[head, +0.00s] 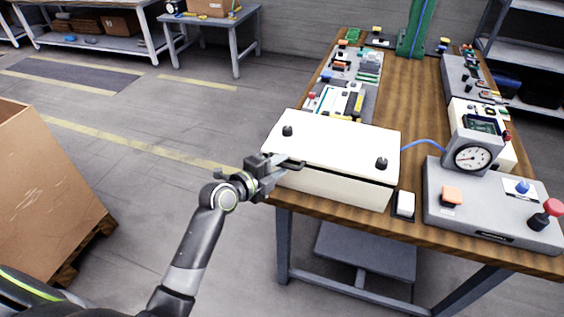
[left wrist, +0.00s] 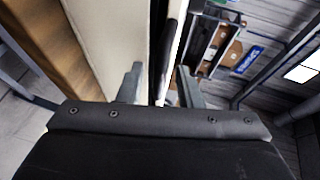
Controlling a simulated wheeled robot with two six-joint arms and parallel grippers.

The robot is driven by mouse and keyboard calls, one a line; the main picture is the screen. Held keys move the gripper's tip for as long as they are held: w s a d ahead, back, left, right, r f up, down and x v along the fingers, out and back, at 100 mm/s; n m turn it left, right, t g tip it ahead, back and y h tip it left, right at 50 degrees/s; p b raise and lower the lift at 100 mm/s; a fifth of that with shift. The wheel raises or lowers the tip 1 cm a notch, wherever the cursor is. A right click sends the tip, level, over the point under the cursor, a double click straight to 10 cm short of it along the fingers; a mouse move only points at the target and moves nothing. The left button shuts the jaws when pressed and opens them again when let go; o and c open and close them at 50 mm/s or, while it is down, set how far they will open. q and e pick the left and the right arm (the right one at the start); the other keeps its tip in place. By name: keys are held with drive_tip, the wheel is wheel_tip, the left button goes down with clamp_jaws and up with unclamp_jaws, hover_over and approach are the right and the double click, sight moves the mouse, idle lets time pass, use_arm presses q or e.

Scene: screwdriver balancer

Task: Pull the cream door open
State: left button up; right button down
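The cream door belongs to a cream box-like unit (head: 335,140) at the near left corner of the workbench. It has a flat pale top with two black knobs, and it looks shut. My left gripper (head: 290,166) is at the box's left end, beside a dark handle-like bar. In the left wrist view, the cream surface (left wrist: 112,45) fills the left side. My left fingers (left wrist: 160,88) stand apart there, with a dark bar (left wrist: 176,30) running between them. I cannot tell whether they touch it. My right gripper does not show.
A grey panel (head: 480,222) with a gauge and buttons stands right of the box. A white switch (head: 405,204) lies between them. Trays of parts (head: 345,95) sit behind the box. A cardboard box (head: 45,185) stands on the floor at left; the floor between is clear.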

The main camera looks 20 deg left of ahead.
use_arm(q)
drive_tip(key=shift+w+d+f, duration=0.2)
drive_tip(key=shift+w+d, duration=0.1)
drive_tip(key=shift+w, duration=0.3)
clamp_jaws()
